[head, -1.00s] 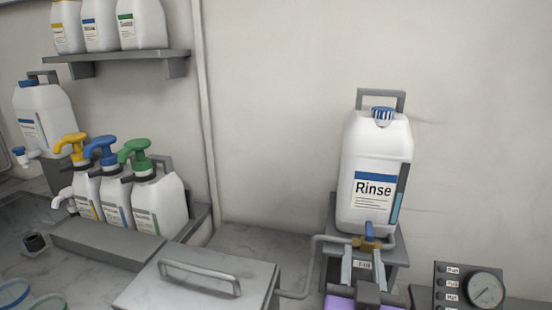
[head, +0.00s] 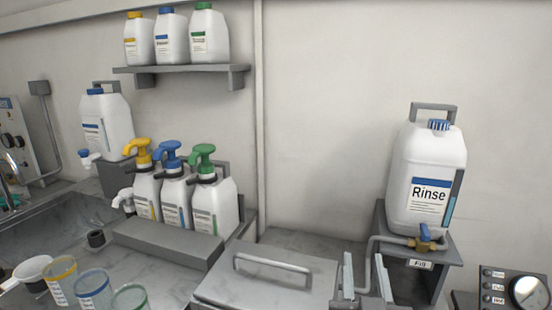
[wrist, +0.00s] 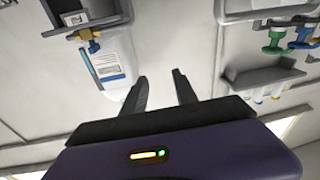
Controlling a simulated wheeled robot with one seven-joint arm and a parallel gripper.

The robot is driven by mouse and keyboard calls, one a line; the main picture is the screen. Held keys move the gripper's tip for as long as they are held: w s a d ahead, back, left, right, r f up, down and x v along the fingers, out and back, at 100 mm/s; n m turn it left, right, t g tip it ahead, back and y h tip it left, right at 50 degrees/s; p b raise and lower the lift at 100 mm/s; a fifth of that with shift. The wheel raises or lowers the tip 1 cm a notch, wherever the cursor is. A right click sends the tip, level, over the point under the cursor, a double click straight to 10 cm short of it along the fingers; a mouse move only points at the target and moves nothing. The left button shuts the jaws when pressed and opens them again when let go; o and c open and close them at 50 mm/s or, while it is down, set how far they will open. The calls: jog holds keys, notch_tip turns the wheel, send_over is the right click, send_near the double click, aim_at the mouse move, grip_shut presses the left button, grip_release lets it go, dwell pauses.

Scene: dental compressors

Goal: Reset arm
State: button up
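My gripper (head: 366,280) is at the bottom edge of the head view, in front of the grey lidded box and left of the Rinse stand. Its two fingers are apart with nothing between them. In the wrist view my gripper (wrist: 160,92) also shows open and empty, and the scene appears upside down. The white Rinse jug (head: 427,180) stands on a grey stand with a blue-handled brass tap (head: 426,238) and a "Fill" label. The jug also shows in the wrist view (wrist: 115,68), apart from the fingers.
A grey lidded box (head: 270,275) with a bar handle sits at lower middle. Pump bottles (head: 172,200) stand in a grey rack at left. Coloured-rim cups (head: 93,288) are at lower left. A wall shelf (head: 182,70) holds three bottles.

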jog(key=s+a+f+n+y, duration=0.2)
jog(key=s+f+n+y, duration=0.2)
jog(key=s+f+y, duration=0.5)
jog(key=s+d+f+m+g+h, duration=0.1)
jog(key=s+d+f, duration=0.1)
jog(key=s, duration=0.7)
jog(key=s+d+f+g+h, duration=0.1)
jog(key=s+d+f+h, duration=0.1)
jog(key=s, duration=0.7)
jog(key=s+d+f+m+g+h, duration=0.1)
jog(key=s+d+f+g+h, duration=0.1)
jog(key=s+f, duration=0.3)
jog(key=s+d, duration=0.1)
jog(key=s, duration=0.3)
jog(key=shift+s+d+f+m, duration=0.2)
jog(key=shift+s+d+m, duration=0.1)
jog(key=shift+s, duration=0.1)
